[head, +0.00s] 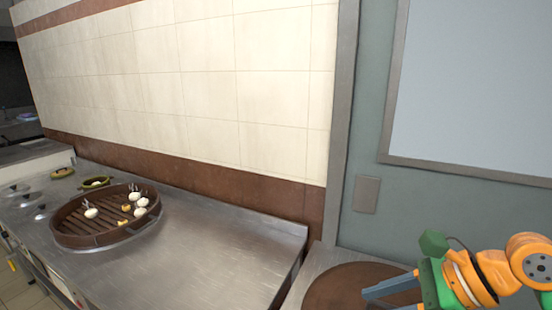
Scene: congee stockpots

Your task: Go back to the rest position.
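My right gripper (385,299) is at the lower right, over a round brown board. Its arm comes in from the right edge, with orange and green parts. Its grey-blue fingers point left and look apart, with the brown board showing between them. The lower finger is partly cut off by the bottom edge. I see nothing held in it. My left gripper is not in view.
A round brown steamer tray (75,236) with several white and yellow pieces sits on the steel counter (215,260). Two small dishes (95,183) (62,173) are behind it. The counter's middle is clear. The round brown board (335,285) lies lower right, before a grey-green wall.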

